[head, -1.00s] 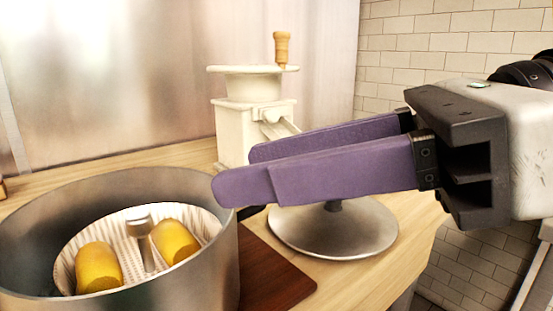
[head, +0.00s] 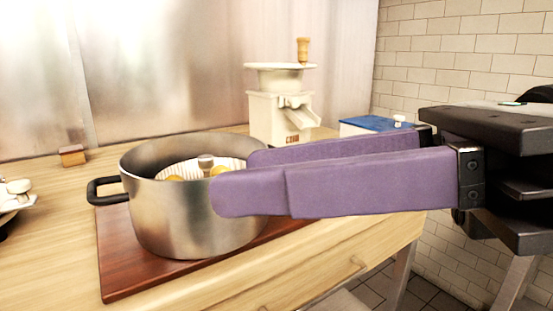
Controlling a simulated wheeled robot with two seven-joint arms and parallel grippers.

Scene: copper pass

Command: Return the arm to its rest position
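My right gripper (head: 230,177) comes in from the right edge. Its two long purple fingers point left, lie apart from each other and hold nothing that I can see. The fingers cross in front of the right side of a steel pot (head: 188,218) and hide part of its rim. In the pot sits a white ribbed basket (head: 232,163) with a central post and yellow pieces (head: 220,170), mostly hidden by the pot wall. My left gripper is not in view.
The pot stands on a dark red-brown board (head: 125,262) on the wooden counter (head: 60,225). A cream hand mill (head: 280,108) and a blue-topped box (head: 368,125) stand behind. A small wooden block (head: 73,155) is at the back left. A scale-like item (head: 14,197) is cut by the left edge.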

